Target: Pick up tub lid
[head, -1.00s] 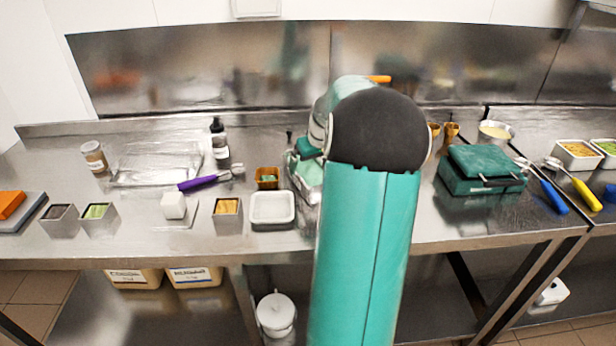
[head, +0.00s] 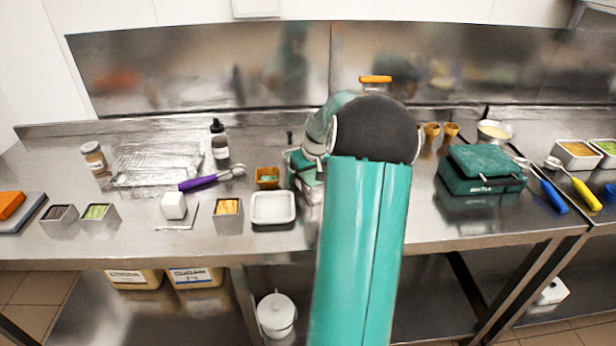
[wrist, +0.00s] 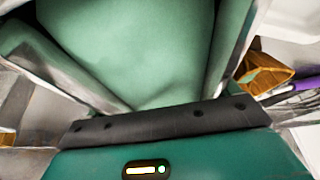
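A white, shallow, square piece with a raised rim, which looks like the tub lid (head: 272,208), lies flat near the front edge of the steel counter, just left of my arm in the head view. My gripper (head: 303,168) is above the counter, behind and to the right of it, and the two are apart. My arm hides part of the gripper. In the wrist view, green and grey surfaces fill most of the picture. I cannot make out the fingertips or tell whether anything is between them.
A metal container with yellow contents (head: 228,214) is left of the white piece. A purple-handled scoop (head: 204,181) lies behind. A dark green case (head: 481,170) stands right of my arm.

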